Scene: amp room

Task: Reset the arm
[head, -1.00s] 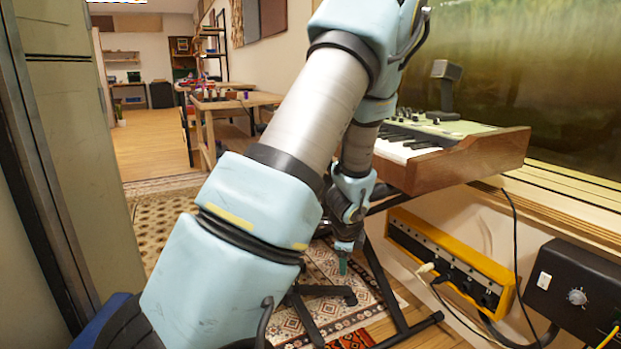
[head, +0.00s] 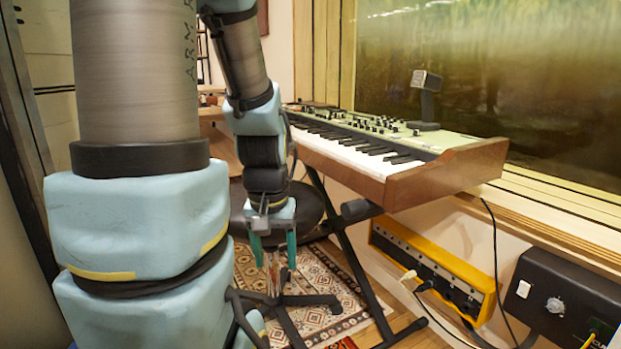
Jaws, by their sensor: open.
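My gripper (head: 273,256) hangs at the end of my blue-and-grey arm in the head view, left of the keyboard. Its two green fingers point down and stand apart, with nothing between them. A round dark stool seat (head: 310,208) is behind and beside it, and part of the stool is hidden by my arm. My arm covers much of the left side of the view.
A wood-sided keyboard (head: 400,160) stands on a black X-stand (head: 345,245) at the right. A yellow amp panel (head: 435,270) and a black box (head: 562,295) with cables are below it. A patterned rug (head: 315,280) lies on the floor.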

